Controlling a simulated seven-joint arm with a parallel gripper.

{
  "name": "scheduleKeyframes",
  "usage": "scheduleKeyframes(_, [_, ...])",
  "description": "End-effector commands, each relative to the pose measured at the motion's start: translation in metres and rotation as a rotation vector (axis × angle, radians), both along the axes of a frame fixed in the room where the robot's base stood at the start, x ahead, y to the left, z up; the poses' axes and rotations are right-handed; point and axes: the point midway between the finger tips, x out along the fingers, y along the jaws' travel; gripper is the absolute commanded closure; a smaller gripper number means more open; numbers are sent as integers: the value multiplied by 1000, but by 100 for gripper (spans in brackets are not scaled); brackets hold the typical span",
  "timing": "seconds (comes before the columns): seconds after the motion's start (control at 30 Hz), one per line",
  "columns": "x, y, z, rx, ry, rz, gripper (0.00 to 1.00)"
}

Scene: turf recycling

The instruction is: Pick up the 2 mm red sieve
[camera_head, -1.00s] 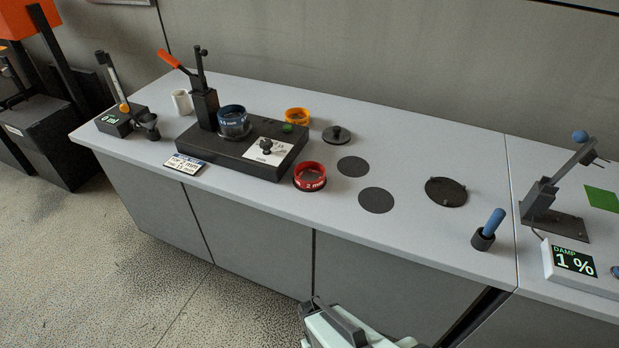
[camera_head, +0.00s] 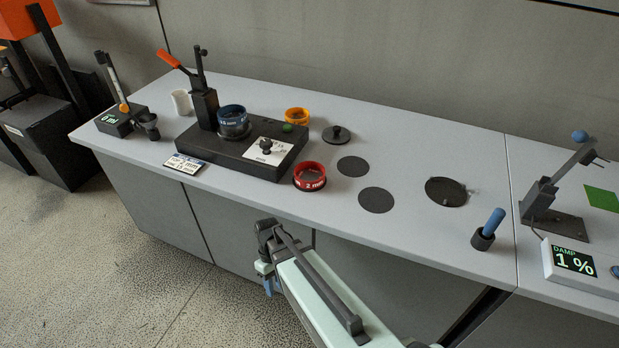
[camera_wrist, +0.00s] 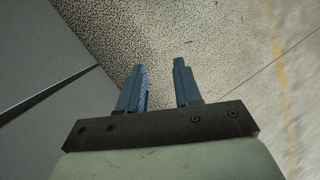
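The red sieve (camera_head: 309,185), a short red ring marked "2 mm", sits upright on the grey counter in the head view, just right of the black shaker base. Its mesh shows inside the ring. My gripper (camera_head: 270,281) is in front of the counter and below its top, to the lower left of the sieve and well apart from it. In the wrist view my gripper's two blue fingers (camera_wrist: 158,68) are spread with nothing between them. They point towards the speckled floor, and the sieve is not in that view.
The black shaker base (camera_head: 222,158) carries a blue sieve (camera_head: 232,117) under an orange-handled post. A yellow sieve (camera_head: 297,116) and a black lid (camera_head: 337,134) stand behind. Flat dark discs (camera_head: 376,200) lie to the right. The counter's front edge lies between my gripper and the sieve.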

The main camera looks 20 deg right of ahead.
Motion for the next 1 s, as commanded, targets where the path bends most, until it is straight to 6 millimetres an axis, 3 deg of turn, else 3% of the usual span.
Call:
scheduleKeyframes(0.03, [13,6,12,16,-15,21,66])
scheduleKeyframes(0.3, [59,30,73,88,-74,133,66])
scheduleKeyframes(0.7, [104,59,160,178,-147,284,66])
scheduleKeyframes(0.83, [111,50,185,198,-158,314,66])
scheduleKeyframes(1.0, [117,16,221,227,-163,342,66])
